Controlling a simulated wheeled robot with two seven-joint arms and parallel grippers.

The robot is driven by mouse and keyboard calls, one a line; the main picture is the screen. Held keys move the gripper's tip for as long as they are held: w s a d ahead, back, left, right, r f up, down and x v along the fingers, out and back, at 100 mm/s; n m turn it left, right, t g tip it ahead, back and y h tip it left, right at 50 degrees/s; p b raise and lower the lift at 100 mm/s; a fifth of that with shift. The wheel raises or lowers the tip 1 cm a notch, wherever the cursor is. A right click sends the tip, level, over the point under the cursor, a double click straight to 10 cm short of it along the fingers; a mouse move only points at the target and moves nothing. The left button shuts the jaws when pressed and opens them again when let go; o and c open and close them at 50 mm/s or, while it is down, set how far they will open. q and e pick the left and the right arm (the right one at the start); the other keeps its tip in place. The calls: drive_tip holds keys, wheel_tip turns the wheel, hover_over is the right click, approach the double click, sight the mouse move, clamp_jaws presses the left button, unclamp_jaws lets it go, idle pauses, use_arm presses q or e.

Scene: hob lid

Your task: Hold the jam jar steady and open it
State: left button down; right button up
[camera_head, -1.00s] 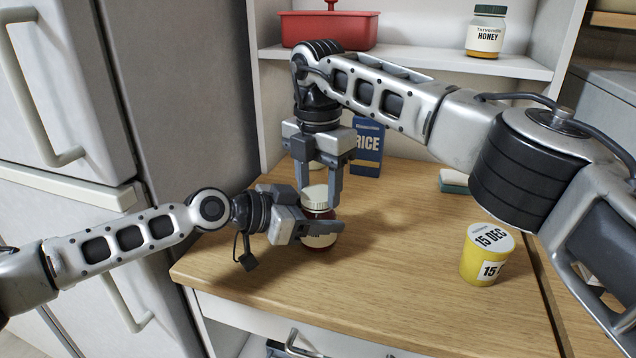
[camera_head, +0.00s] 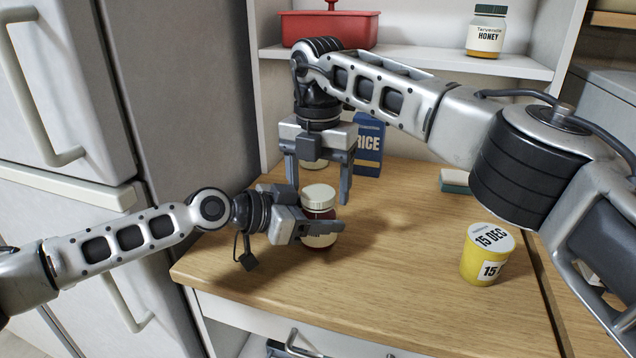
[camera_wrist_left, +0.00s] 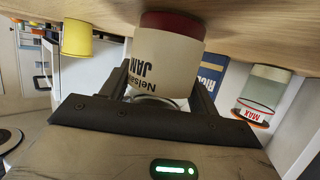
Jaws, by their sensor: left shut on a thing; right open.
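The jam jar (camera_head: 319,213) stands upright on the wooden counter, dark red with a cream label and a cream lid (camera_head: 318,192) on top. My left gripper (camera_head: 318,230) is shut around the jar's body from the left. In the left wrist view, which is upside down, the jar (camera_wrist_left: 168,55) shows its "JAM" label between the fingers of my left gripper (camera_wrist_left: 160,92). My right gripper (camera_head: 318,185) points down from above, open, with its fingers on either side of the lid and apart from it. Whether the lid has turned cannot be told.
A blue rice box (camera_head: 368,148) stands behind. A yellow tub (camera_head: 487,255) stands at right, and a sponge (camera_head: 455,181) lies behind it. A glass jar marked "MAX" (camera_wrist_left: 265,92) shows in the left wrist view. The counter between the jam jar and tub is clear.

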wheel_tip(320, 180, up, 4)
drive_tip(key=shift+r, duration=0.25)
drive_tip(key=shift+c, duration=0.3)
wheel_tip(320, 180, up, 2)
drive_tip(key=shift+a+r+m, duration=0.1)
drive_tip(key=shift+r+m, duration=0.05)
drive_tip(key=shift+m, duration=0.85)
drive_tip(key=shift+r+m, duration=0.35)
drive_tip(key=shift+m, duration=0.15)
wheel_tip(320, 180, down, 8)
drive_tip(key=shift+r, duration=0.1)
drive_tip(key=c, duration=1)
